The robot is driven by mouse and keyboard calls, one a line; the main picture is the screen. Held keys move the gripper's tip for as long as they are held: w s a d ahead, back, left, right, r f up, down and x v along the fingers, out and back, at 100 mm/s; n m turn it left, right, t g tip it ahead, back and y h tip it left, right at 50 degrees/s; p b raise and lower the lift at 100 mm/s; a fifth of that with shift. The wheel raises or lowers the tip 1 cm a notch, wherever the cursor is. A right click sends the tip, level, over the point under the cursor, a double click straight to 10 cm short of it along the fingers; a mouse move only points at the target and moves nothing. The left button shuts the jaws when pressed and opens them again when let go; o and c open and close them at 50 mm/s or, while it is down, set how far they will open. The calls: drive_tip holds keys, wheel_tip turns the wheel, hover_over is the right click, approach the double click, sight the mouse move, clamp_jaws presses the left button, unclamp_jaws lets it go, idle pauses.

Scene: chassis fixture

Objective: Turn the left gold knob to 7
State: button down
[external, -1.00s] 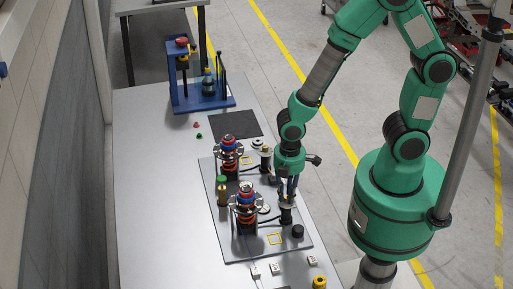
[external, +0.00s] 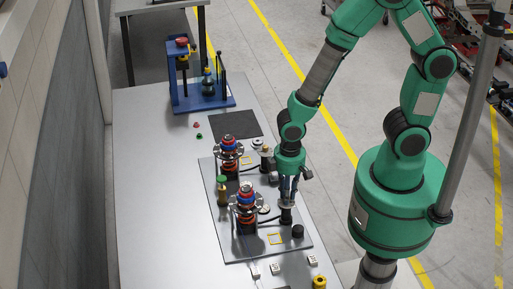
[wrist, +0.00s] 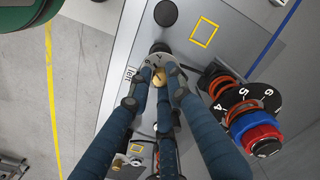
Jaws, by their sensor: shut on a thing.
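The left gold knob (wrist: 162,75) shows between my fingers in the wrist view, over a pale numbered dial (wrist: 151,60) beside a "left" label (wrist: 131,74). My gripper (wrist: 160,90) has its blue fingers closed around the knob and is shut on it. The fingers cover much of the dial, so I cannot tell which number the knob points to. In the external view my gripper (external: 287,203) points down at the near right part of the grey fixture plate (external: 228,248); the knob itself is hidden there.
Two spring assemblies with blue and red tops stand on the plate, one near (external: 246,203) and one farther back (external: 229,153). A green-capped post (external: 221,187) stands left of them. A black round piece (external: 297,231) lies near my gripper. The table's left side is clear.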

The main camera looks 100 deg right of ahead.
drive_tip(key=m, duration=0.4)
drive_tip(key=shift+s+a+f+m, duration=0.1)
drive_tip(key=shift+s+m, duration=0.15)
drive_tip(key=shift+m, duration=0.05)
idle(0.4)
drive_tip(key=c, duration=1.6)
unclamp_jaws()
drive_tip(key=shift+a, duration=0.1)
drive_tip(key=shift+w, duration=0.15)
drive_tip(key=shift+w+r, duration=0.1)
drive_tip(key=shift+r, duration=0.5)
wheel_tip(320, 180, up, 11)
drive_tip(key=shift+f, duration=0.1)
